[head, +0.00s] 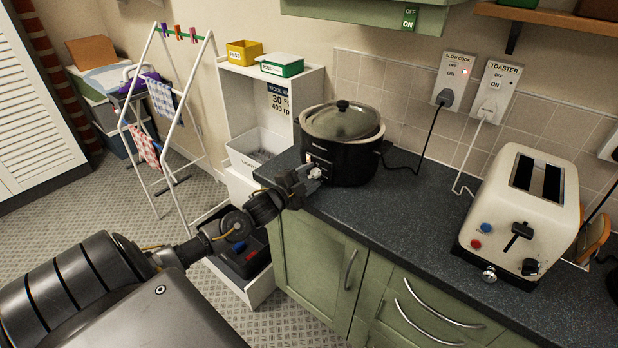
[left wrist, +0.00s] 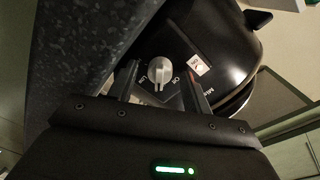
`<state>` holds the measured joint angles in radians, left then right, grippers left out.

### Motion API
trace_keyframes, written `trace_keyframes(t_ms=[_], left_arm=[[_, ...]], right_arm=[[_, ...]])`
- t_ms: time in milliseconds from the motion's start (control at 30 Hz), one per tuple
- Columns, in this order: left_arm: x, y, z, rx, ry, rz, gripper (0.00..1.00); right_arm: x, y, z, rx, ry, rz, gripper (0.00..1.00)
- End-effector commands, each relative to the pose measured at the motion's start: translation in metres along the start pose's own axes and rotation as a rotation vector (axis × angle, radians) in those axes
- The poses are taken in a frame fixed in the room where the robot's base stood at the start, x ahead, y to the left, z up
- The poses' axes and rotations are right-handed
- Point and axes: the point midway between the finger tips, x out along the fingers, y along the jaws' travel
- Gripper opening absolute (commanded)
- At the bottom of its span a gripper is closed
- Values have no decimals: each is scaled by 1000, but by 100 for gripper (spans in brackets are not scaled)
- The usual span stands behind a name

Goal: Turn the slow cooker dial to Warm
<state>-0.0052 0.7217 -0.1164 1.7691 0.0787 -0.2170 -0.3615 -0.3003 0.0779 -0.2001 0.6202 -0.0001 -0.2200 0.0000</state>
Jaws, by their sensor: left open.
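The slow cooker (head: 352,160) is black with a glass lid and stands on the dark counter near its left end. Its silver dial (left wrist: 160,71) shows in the left wrist view, with small labels around it that I cannot read surely. My left gripper (head: 304,178) is at the front of the cooker. In the left wrist view its open fingers (left wrist: 158,80) are on either side of the dial, and I cannot tell whether they touch it. In the head view the gripper partly hides the dial. My right gripper is not in view.
A cream toaster (head: 522,208) stands on the counter (head: 410,210) to the right. A white shelf unit (head: 308,85) and drying rack (head: 208,100) stand at the left.

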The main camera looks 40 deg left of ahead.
Motion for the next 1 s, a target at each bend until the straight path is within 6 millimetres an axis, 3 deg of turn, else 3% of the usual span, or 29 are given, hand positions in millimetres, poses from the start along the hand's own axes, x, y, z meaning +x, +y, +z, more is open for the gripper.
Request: trace_keyframes(t_ms=[167,500,700,1000], left_arm=[[-9,1,1,1,0,1,49],[-71,3,1,0,0,4,49],[-98,2,1,0,-1,3,49],[-108,0,0,0,1,0,49]], right_arm=[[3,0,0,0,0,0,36],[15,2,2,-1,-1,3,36],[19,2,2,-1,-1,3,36],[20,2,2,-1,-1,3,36]])
